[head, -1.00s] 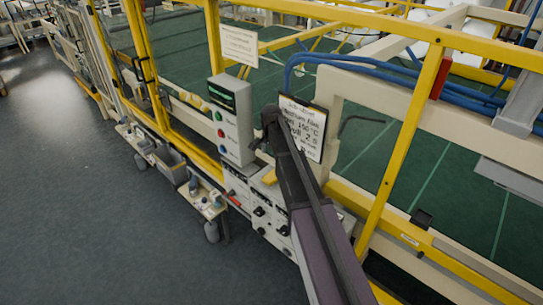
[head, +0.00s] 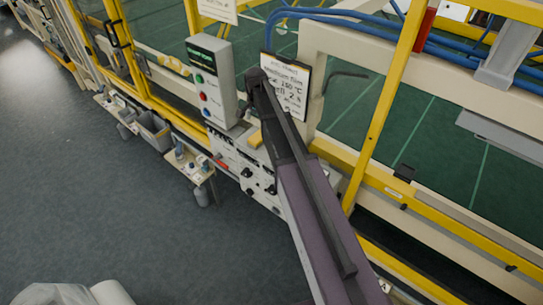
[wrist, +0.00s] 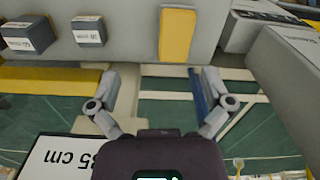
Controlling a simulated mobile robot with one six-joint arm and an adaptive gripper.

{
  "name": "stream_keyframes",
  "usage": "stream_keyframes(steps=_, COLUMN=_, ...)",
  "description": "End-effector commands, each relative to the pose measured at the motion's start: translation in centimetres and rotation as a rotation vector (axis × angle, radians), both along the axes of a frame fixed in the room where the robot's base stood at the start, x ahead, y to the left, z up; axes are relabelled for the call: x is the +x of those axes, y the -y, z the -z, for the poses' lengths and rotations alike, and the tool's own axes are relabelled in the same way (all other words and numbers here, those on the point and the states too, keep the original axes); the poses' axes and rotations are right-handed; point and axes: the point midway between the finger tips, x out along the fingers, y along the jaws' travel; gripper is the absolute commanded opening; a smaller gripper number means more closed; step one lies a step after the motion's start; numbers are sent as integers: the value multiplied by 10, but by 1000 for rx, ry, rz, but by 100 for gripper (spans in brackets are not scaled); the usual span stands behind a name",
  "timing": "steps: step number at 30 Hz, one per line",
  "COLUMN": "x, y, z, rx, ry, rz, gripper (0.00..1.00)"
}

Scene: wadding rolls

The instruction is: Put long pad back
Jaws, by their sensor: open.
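My gripper (wrist: 155,78) is open and empty in the wrist view, with its two fingers spread wide. A yellow block (wrist: 178,35), longer than it is wide, lies on a grey surface ahead of the fingertips, a little right of centre. It is apart from the fingers. A small yellow piece (head: 255,139) shows beside my arm on the control cabinet in the head view; I cannot tell if it is the same block. Neither is marked as the long pad. My arm hides the gripper in the head view.
A grey button box (head: 211,80) and a clipboard sign (head: 287,85) stand near my arm. Yellow rails (head: 385,110) enclose the green bed. Two labelled grey boxes (wrist: 28,35) (wrist: 88,31) lie left of the block. White rolls (head: 75,294) are lower left; open floor (head: 80,200) spreads left.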

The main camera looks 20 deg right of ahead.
Motion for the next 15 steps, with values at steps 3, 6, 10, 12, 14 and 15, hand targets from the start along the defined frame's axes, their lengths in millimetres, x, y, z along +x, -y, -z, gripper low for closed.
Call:
stream_keyframes(steps=3, x=-50, y=1, z=0, rx=0, ry=0, rz=-119, gripper=100)
stream_keyframes(steps=6, x=-93, y=2, z=0, rx=-1, ry=-1, rz=-251, gripper=100)
stream_keyframes(steps=10, x=-152, y=2, z=0, rx=-1, ry=-1, rz=-438, gripper=100)
stream_keyframes(steps=12, x=-181, y=3, z=0, rx=0, ry=-1, rz=-535, gripper=100)
stream_keyframes(steps=14, x=-203, y=3, z=0, rx=0, ry=-1, rz=-612, gripper=100)
stream_keyframes(steps=15, x=-216, y=3, z=0, rx=0, ry=-1, rz=-657, gripper=100)
